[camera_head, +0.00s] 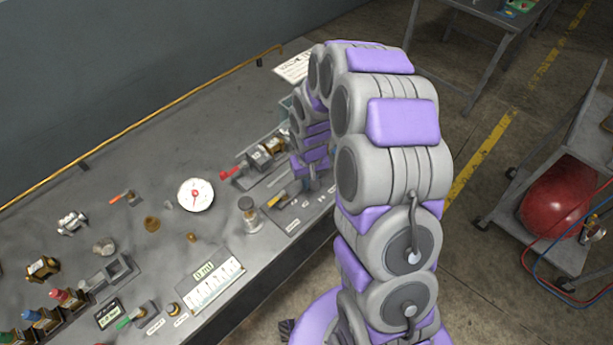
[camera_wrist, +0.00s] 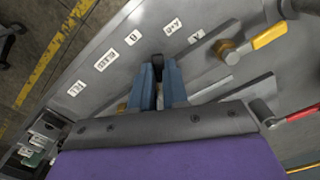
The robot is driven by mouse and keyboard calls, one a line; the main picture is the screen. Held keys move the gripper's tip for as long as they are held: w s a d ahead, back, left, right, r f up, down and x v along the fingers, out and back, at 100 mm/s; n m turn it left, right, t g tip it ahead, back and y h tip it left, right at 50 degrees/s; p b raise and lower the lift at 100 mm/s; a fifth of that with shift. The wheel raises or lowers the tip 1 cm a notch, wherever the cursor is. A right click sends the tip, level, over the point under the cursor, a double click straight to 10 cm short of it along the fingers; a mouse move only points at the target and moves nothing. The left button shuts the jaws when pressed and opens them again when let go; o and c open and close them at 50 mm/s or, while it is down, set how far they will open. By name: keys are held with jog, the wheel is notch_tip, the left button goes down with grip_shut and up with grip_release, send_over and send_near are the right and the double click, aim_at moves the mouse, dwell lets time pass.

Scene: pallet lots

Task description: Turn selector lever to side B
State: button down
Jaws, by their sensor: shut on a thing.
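My gripper (camera_wrist: 158,72) has its two blue fingers closed around a small dark lever end (camera_wrist: 157,60) in the wrist view; this appears to be the selector lever. Most of the lever is hidden by the fingers. Small white labels lie beside it on the grey panel, among them one with a single letter (camera_wrist: 133,37) and one with a longer mark (camera_wrist: 173,26). Their lettering is turned and hard to read. In the head view my arm reaches down to the bench's right part and covers most of the gripper and lever.
A yellow-handled valve (camera_wrist: 270,36) and a red-handled lever (camera_wrist: 300,113) stand to the right in the wrist view. The bench (camera_head: 150,185) carries a round dial (camera_head: 195,195), a jar (camera_head: 249,213) and several small fittings. A red tank (camera_head: 562,200) sits on a cart at right.

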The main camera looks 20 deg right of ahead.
jog(key=shift+d+r+n+p, duration=0.1)
jog(key=shift+d+n+p, duration=0.35)
jog(key=shift+n+p, duration=0.6)
jog(key=shift+w+d+n+p, duration=0.15)
jog(key=shift+d+n+p, duration=0.2)
jog(key=shift+n, duration=0.5)
jog(key=shift+w+d+n+p, duration=0.15)
jog(key=shift+n+p, duration=0.3)
jog(key=shift+n, duration=0.35)
jog(key=c, duration=1.1)
grip_release()
notch_tip(320, 180, up, 17)
jog(key=shift+r+p, duration=0.1)
jog(key=shift+p, duration=0.85)
